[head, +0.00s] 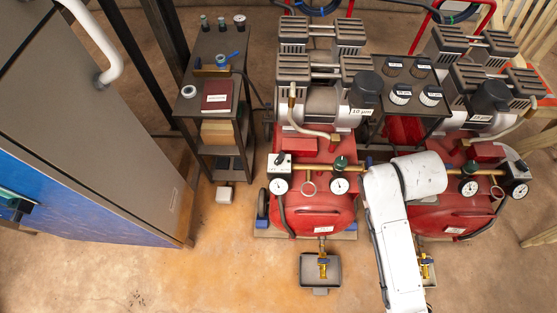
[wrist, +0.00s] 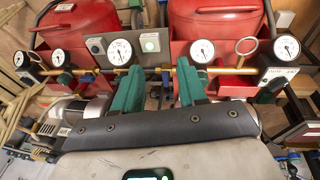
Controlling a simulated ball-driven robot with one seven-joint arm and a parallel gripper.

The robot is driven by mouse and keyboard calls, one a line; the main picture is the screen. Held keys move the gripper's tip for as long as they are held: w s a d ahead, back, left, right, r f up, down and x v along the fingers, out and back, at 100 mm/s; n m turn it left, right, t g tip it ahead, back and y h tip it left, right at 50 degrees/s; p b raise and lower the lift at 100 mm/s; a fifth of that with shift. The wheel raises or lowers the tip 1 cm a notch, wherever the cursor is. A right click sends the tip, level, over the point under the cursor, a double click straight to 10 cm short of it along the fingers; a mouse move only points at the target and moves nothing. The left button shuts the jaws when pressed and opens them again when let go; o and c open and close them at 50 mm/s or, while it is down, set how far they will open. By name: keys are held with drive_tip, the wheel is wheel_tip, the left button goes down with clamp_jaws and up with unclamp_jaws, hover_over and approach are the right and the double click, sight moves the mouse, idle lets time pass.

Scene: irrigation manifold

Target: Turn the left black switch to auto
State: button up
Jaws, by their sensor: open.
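The left black switch is a black knob on a small white box (head: 280,161) at the left end of the left compressor's brass pipe, above a gauge in the head view. The wrist view is turned about, so this switch box (wrist: 277,74) shows at the right there, beside a round gauge. Its pointer setting is too small to read. My gripper (wrist: 160,88) shows in the wrist view with two green fingers apart and nothing between them. It is near the middle of the pipe, well away from the switch. In the head view my white arm hides the gripper.
The brass pipe (head: 375,170) runs across both red tanks with several gauges. A right switch box (head: 520,168) sits at its far end. A grey panel (wrist: 121,50) with a gauge is close to the fingers. A black cart (head: 217,130) and a grey cabinet (head: 100,110) stand left.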

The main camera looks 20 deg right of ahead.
drive_tip(key=w+d+f+m+b, duration=0.1)
drive_tip(key=w+f+m+b, duration=0.2)
drive_tip(key=w, duration=0.8)
drive_tip(key=m+g+y+b, duration=0.15)
drive_tip(key=m+b, duration=0.25)
drive_tip(key=b, duration=0.6)
hover_over(278, 159)
drive_tip(key=shift+y, duration=0.45)
wheel_tip(278, 159, down, 11)
drive_tip(key=shift+f+b, duration=0.2)
drive_tip(key=shift+b, duration=1)
drive_tip(key=shift+c, duration=0.2)
clamp_jaws()
